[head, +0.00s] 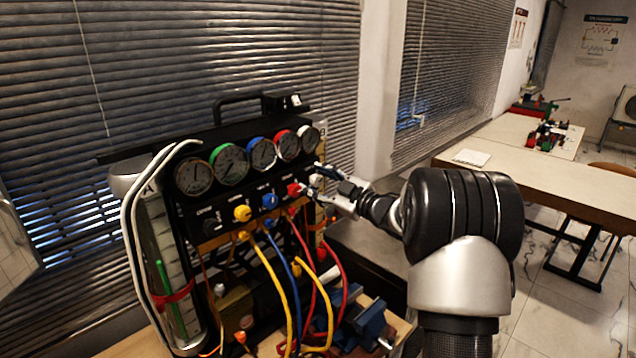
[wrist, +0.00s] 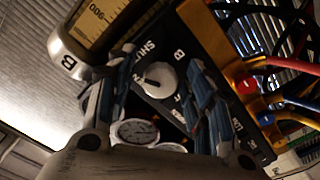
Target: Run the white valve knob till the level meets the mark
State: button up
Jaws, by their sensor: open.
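The white valve knob (wrist: 160,80) sits on a black panel, near the lettering "SHUT", in the wrist view. My gripper (wrist: 160,66) is open, with one finger on each side of the knob; I cannot tell whether either touches it. I cannot make out the level or the mark there.
Several round gauges (head: 229,164) line the rig above yellow (head: 242,213), blue (head: 270,201) and red (head: 293,189) knobs. Coloured hoses (head: 288,290) hang in front. A tall tube with green inside and a red band (head: 172,297) stands at the left.

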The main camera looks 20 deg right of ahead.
jog(key=shift+s, duration=0.1)
jog(key=v, duration=1.2)
dwell(1.5)
